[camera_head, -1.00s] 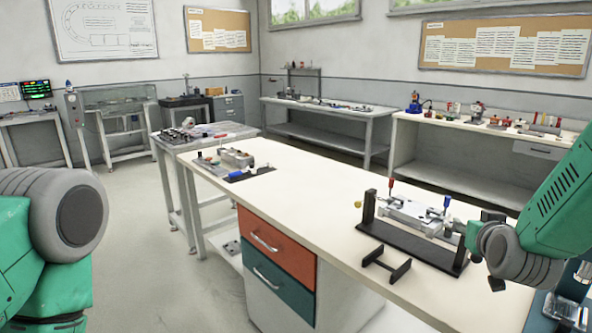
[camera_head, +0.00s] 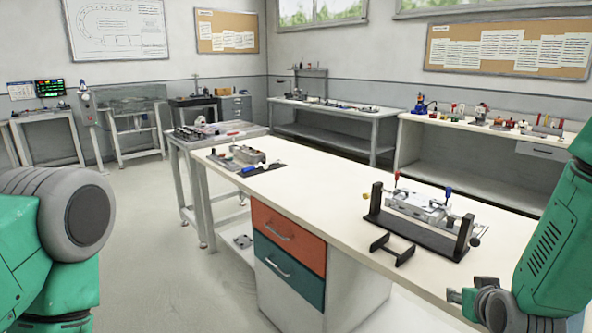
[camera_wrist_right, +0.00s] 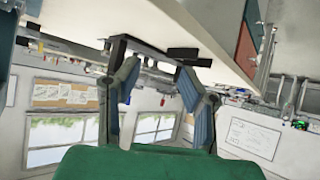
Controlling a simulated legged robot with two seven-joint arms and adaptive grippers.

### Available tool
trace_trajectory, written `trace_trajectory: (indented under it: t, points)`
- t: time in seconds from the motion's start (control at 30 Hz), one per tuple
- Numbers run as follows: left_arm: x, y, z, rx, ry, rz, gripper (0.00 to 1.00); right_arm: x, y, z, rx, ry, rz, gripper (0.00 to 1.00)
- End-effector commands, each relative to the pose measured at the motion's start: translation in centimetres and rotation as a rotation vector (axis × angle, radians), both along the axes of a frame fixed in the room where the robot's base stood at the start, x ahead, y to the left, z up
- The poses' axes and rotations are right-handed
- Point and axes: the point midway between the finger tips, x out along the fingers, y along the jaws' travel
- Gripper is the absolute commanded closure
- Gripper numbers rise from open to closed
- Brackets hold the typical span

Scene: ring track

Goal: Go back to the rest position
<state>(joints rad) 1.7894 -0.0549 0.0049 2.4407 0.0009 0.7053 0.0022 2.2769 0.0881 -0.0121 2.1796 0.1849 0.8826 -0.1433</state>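The workbench (camera_head: 325,180) has a white top and carries a black stand (camera_head: 415,232) with a silver metal device in it, with red and blue knobs. My right gripper (camera_head: 463,300) is at the lower right, apart from the stand and in front of the bench's near edge. In the right wrist view its two fingers (camera_wrist_right: 160,92) are spread with nothing held between them. My left arm shows at the left edge of the head view. My left gripper is out of view.
A small black bracket (camera_head: 392,249) lies near the bench's front edge. A dark mat (camera_head: 262,172) with parts lies at the far end. Orange (camera_head: 289,237) and teal (camera_head: 289,277) drawers are under the bench. Floor between my left arm and the bench is clear.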

Motion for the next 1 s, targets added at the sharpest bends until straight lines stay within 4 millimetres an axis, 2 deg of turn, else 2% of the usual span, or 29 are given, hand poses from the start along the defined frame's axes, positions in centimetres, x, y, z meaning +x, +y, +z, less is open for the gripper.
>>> trace_trajectory:
  t: [0.03,0.17,0.27,0.3,0.37,0.4,0.5,0.6,0.7,0.77,1.0]
  points:
    - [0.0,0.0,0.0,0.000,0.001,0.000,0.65,-1.4,0.5,-1.9,0.003,0.050,0.014,0.65]
    - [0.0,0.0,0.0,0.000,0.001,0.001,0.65,-5.9,1.8,-7.2,0.019,0.197,0.050,0.65]
    - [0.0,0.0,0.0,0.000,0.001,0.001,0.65,-11.3,3.1,-11.8,0.036,0.353,0.087,0.65]
    - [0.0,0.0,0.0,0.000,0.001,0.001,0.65,-13.9,3.7,-13.5,0.044,0.424,0.101,0.65]
    - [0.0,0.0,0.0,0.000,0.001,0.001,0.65,-17.8,4.4,-15.7,0.055,0.521,0.122,0.65]
    - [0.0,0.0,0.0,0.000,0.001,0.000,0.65,-20.3,4.8,-17.0,0.063,0.586,0.134,0.65]
    - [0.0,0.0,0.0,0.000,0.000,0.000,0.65,-26.0,5.6,-19.1,0.078,0.725,0.159,0.65]
    - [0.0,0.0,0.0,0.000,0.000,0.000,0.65,-30.2,6.2,-20.1,0.090,0.826,0.175,0.65]
    - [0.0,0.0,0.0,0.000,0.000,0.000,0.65,-32.7,6.5,-20.5,0.098,0.887,0.184,0.65]
    - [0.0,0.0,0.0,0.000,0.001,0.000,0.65,-33.4,6.6,-20.6,0.100,0.904,0.188,0.65]
    - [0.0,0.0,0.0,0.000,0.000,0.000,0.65,-33.6,6.6,-20.6,0.101,0.910,0.188,0.65]
